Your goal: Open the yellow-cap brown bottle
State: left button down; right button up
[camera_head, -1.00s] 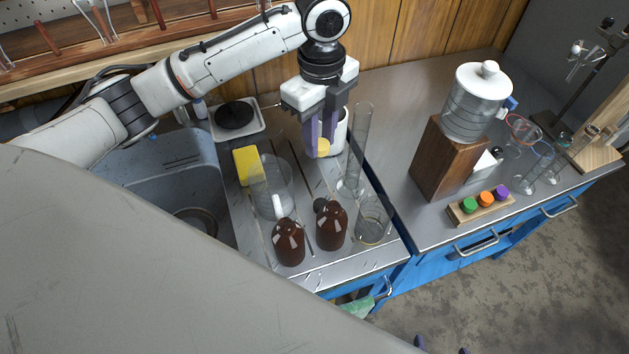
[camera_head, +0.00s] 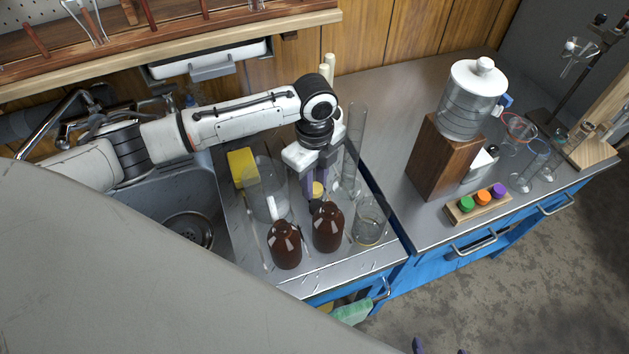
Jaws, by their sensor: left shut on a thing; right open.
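My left gripper (camera_head: 318,180), on the arm coming in from the left, points down with purple fingers shut on a yellow cap (camera_head: 318,189). It is just behind and above the neck of the right brown bottle (camera_head: 328,230). That bottle stands upright with a dark top; I cannot tell whether this is its open mouth or a dark stopper, or whether the cap touches it. A second brown bottle (camera_head: 285,246) with a white top stands upright to its left. My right gripper (camera_head: 438,347) shows only as purple fingertips at the bottom edge, empty and apart from the bottles.
A large glass beaker (camera_head: 268,190) and yellow block (camera_head: 242,167) stand behind the bottles. A tall glass cylinder (camera_head: 355,150) and a beaker (camera_head: 370,220) stand to the right. The sink (camera_head: 190,200) is at left. The right bench is clear near its left side.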

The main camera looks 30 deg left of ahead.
pick_arm(q)
jog(key=shift+f, duration=0.2)
jog(key=c, duration=1.4)
grip_release()
jog(key=shift+r, duration=0.1)
